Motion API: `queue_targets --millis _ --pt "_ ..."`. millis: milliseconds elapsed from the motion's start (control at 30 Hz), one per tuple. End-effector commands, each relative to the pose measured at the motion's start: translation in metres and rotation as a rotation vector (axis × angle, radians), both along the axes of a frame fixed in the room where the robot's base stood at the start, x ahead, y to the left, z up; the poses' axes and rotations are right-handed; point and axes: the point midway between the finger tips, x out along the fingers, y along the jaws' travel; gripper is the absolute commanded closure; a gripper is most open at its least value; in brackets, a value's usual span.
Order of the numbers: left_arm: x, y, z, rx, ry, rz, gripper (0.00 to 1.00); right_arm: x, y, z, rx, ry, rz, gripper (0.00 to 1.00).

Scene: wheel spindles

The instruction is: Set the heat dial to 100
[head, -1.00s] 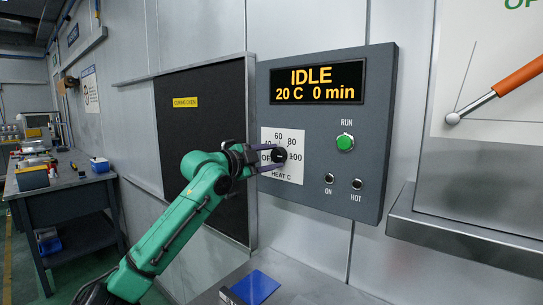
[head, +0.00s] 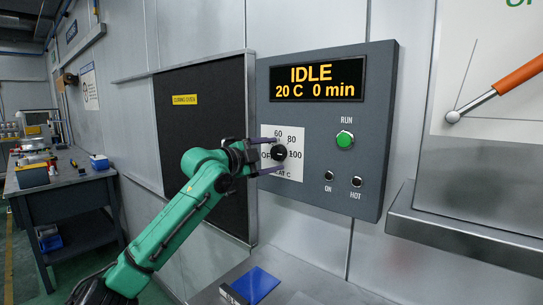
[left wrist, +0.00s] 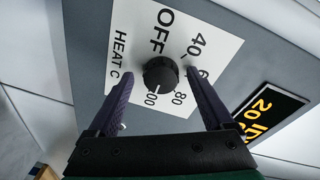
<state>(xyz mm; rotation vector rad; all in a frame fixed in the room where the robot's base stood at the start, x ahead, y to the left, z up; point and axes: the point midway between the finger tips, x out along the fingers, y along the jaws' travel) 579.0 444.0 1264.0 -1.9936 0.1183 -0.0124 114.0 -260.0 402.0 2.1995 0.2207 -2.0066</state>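The heat dial (head: 279,153) is a round black knob on a white scale plate (head: 294,171) marked OFF, 40, 60, 80 and 100. In the left wrist view, the dial (left wrist: 160,73) has a white mark that points towards the 100 label, partly covered by the knob's edge. My left gripper (head: 270,156) is open, with one finger above the dial and one below it. In the left wrist view, both fingers stand apart from the knob, with gaps on each side. My right gripper is not in view.
The dial sits on a grey control panel (head: 319,190). Its display (head: 318,82) reads IDLE, 20 C, 0 min. A metal ledge (head: 460,240) juts out at the right.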

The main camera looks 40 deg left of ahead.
Motion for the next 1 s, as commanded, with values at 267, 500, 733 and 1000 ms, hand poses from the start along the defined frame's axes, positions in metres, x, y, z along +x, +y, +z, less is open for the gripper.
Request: queue_targets --millis 267,500,733,1000 --pt "-0.013 0.003 -0.005 0.0 -0.002 0.003 0.15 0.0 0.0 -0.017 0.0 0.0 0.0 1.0" --pt "-0.072 0.007 -0.008 0.0 -0.007 0.001 0.15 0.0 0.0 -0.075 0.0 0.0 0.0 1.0" --pt "-0.131 0.012 0.002 0.001 -0.004 0.001 0.15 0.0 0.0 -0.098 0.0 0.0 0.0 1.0" --pt "-0.145 0.013 0.006 0.0 0.001 0.0 0.15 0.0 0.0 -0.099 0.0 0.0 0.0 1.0"
